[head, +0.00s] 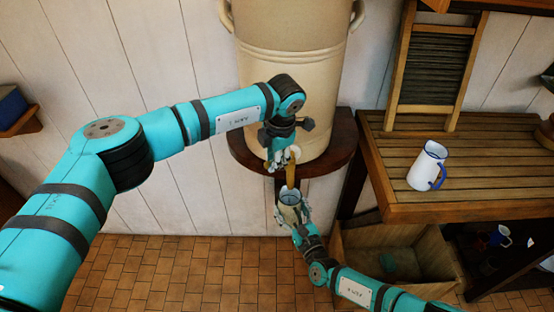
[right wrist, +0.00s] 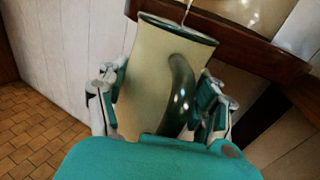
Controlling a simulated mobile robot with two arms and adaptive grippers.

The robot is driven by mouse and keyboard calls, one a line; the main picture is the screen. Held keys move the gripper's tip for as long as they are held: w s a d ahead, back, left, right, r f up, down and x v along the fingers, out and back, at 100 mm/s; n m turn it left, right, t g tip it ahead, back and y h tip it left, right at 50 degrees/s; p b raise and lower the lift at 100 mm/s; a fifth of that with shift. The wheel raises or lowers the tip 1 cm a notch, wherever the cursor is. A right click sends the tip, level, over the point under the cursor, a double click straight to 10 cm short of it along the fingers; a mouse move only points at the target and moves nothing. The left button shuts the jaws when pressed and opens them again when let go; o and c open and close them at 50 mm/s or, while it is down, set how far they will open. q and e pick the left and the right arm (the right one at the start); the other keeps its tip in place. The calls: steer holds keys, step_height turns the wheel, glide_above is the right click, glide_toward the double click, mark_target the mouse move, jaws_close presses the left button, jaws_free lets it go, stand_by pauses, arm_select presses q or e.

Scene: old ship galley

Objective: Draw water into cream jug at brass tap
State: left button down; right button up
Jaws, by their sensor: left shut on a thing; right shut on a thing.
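The cream jug (right wrist: 150,85) has a dark green rim and a green handle. My right gripper (right wrist: 160,105) is shut on it, fingers on both sides, and holds it upright with a slight tilt. In the head view the jug (head: 290,198) is under the brass tap (head: 291,174), in my right gripper (head: 291,212). My left gripper (head: 281,158) is shut at the tap, whose handle is mostly hidden by the fingers. A thin pale stream (right wrist: 187,12) comes down into the jug's mouth. The water level inside cannot be seen.
A large cream water crock (head: 290,75) stands on a dark wooden shelf (head: 340,140) above the jug. To the right, a slatted wooden counter (head: 480,180) bears a white jug with blue handle (head: 428,165). Below it is an open wooden bin (head: 400,245). The tiled floor at left is clear.

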steer(key=shift+r, duration=0.1)
arm_select(q)
steer(key=w+m, duration=0.1)
steer(key=m, duration=0.1)
steer(key=w+m, duration=0.1)
steer(key=m, duration=0.1)
steer(key=w+a+m+h, duration=0.1)
steer(key=m, duration=0.1)
steer(key=shift+r+m+t, duration=0.1)
steer(key=shift+m+t, duration=0.2)
stand_by(0.3)
steer(key=c, duration=1.4)
jaws_free()
steer(key=shift+a, duration=0.1)
steer(key=shift+w, duration=0.1)
steer(key=v, duration=1.1)
steer(key=shift+a+r, duration=0.15)
steer(key=shift+r, duration=0.25)
